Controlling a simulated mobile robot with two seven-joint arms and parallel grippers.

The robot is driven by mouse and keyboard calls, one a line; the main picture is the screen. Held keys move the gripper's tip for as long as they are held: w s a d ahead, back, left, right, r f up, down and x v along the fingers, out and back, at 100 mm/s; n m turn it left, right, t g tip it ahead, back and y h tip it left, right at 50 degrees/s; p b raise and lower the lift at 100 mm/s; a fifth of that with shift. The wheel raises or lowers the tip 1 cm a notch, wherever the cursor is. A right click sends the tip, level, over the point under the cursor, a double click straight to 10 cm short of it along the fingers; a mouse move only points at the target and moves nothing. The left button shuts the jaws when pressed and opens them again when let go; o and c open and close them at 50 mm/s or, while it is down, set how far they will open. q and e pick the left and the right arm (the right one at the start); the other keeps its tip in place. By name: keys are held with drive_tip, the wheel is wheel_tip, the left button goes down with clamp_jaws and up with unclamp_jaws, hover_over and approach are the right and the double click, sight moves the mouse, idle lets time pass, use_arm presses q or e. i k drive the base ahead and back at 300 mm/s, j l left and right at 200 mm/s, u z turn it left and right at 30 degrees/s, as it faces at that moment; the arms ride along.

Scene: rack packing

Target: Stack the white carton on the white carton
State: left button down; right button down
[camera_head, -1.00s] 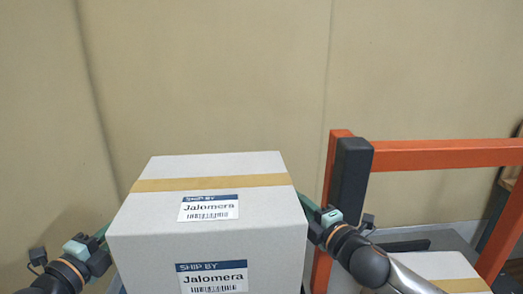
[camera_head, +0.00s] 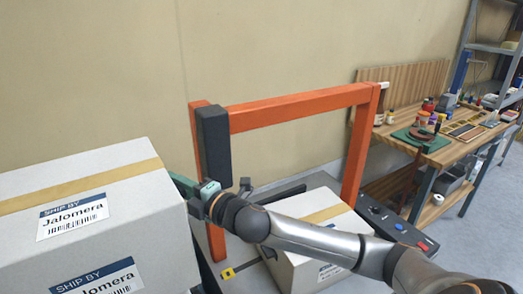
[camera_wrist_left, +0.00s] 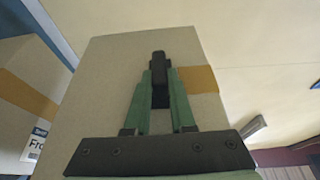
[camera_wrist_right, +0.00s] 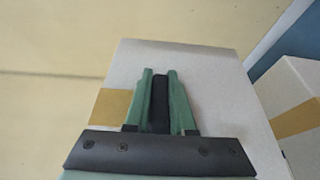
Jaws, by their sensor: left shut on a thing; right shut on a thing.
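A large white carton (camera_head: 120,245) with tan tape and "SHIP BY Jalomera" labels is held up at the left of the head view. My right gripper (camera_head: 188,186) is pressed against its right side.
A dark control box with buttons (camera_head: 395,225) is beside the second carton. A cluttered wooden workbench (camera_head: 440,150) and a shelf (camera_head: 495,48) stand at the right.

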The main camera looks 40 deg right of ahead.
sight(313, 219)
drive_tip(key=k+l, duration=0.2)
drive_tip(key=k, duration=0.15)
drive_tip(key=k+l, duration=0.2)
drive_tip(key=l, duration=0.15)
drive_tip(key=k+l, duration=0.15)
drive_tip(key=l, duration=0.15)
drive_tip(key=k+l, duration=0.1)
drive_tip(key=l, duration=0.5)
drive_tip(key=k+l, duration=0.1)
drive_tip(key=l, duration=1.25)
drive_tip(key=i, duration=0.05)
